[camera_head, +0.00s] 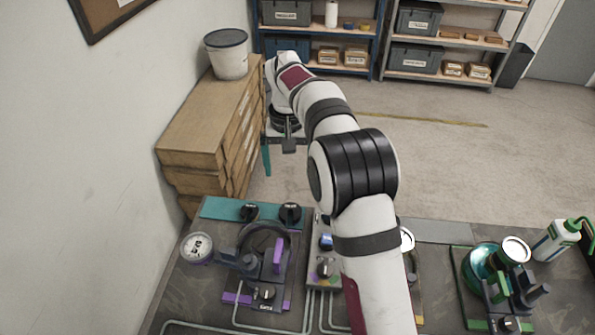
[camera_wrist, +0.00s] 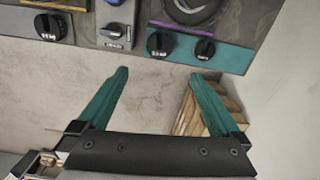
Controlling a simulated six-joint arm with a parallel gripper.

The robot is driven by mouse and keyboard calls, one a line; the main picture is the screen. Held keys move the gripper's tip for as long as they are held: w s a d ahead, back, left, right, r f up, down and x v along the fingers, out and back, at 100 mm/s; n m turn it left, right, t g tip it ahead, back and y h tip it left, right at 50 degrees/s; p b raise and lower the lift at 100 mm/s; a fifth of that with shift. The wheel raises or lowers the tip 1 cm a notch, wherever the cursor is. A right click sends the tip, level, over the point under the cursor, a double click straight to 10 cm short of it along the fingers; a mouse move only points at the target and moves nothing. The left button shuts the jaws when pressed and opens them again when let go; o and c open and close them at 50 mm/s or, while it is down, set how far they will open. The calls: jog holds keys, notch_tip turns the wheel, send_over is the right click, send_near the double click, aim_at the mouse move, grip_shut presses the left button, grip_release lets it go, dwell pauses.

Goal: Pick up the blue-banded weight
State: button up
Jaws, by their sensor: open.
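Two black round pieces with white markings, a left one (camera_wrist: 158,43) and a right one (camera_wrist: 203,48), stand on a teal strip (camera_wrist: 232,60) at the bench edge in the wrist view. In the head view they are a left piece (camera_head: 249,212) and a right piece (camera_head: 290,212). Another black round piece (camera_wrist: 47,25) is at the wrist view's upper left. I cannot make out a blue band on any of them, so I cannot tell which is the blue-banded weight. My gripper (camera_wrist: 160,73) is open and empty over the floor, apart from the bench edge and these pieces.
A grey panel carries a blue-topped knob (camera_head: 326,240). A gauge (camera_head: 197,248) and a purple-handled lever (camera_head: 277,252) stand on the bench. Stacked boxes (camera_head: 192,139) with a white bucket (camera_head: 227,54) stand by the left wall. My arm hides the bench's middle.

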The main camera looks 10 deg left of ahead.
aim_at(290, 216)
notch_tip(290, 216, down, 16)
jog(key=shift+w, duration=0.15)
jog(key=shift+r, duration=0.1)
grip_shut()
dwell(0.4)
